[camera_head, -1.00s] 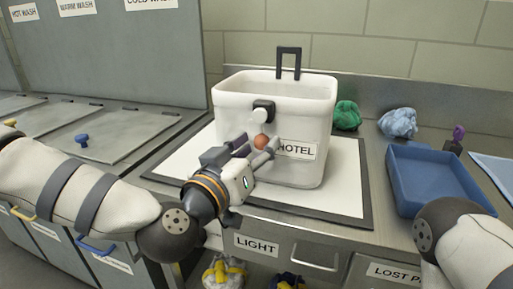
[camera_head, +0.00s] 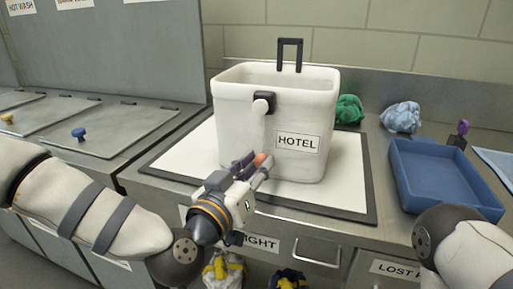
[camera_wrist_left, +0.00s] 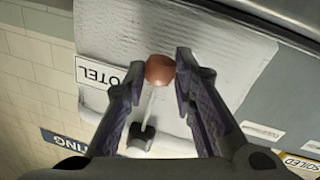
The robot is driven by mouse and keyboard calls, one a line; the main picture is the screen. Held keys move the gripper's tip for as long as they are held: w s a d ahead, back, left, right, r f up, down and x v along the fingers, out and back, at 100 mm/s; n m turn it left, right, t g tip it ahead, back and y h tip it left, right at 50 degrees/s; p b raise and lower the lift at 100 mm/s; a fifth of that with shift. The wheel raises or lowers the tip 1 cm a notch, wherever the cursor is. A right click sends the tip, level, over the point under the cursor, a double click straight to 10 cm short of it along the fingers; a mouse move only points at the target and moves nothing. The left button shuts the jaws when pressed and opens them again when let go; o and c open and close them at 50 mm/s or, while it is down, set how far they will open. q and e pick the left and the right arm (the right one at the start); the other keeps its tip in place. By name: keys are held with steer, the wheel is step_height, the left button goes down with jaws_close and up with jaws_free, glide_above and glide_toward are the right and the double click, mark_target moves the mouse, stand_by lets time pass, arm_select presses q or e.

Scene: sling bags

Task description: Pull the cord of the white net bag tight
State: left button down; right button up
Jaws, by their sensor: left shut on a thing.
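The white bag (camera_head: 240,130), labelled HOTEL, stands upright and open-topped on a white mat with a dark border. A black and white cord lock (camera_head: 264,103) sits on its front near the rim. My left gripper (camera_head: 257,163) is in front of the bag's lower front, shut on a reddish-brown ball (camera_head: 260,160). The left wrist view shows the ball (camera_wrist_left: 160,69) between the fingertips, with a thin white cord (camera_wrist_left: 150,103) running from it to the black lock (camera_wrist_left: 141,138). My right gripper is outside the view; only part of that arm shows at lower right.
A blue tray (camera_head: 440,176) lies to the right of the mat. A green bundle (camera_head: 349,109) and a light blue bundle (camera_head: 401,117) lie behind. A black hook (camera_head: 290,54) stands up at the bag's back. Lidded bins (camera_head: 110,135) are at left.

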arm_select(q)
steer(key=shift+f, duration=0.65)
steer(key=c, duration=1.3)
jaws_free()
steer(key=shift+r, duration=0.1)
steer(key=v, duration=0.7)
steer(key=shift+s+a, duration=0.2)
steer(key=shift+s, duration=0.05)
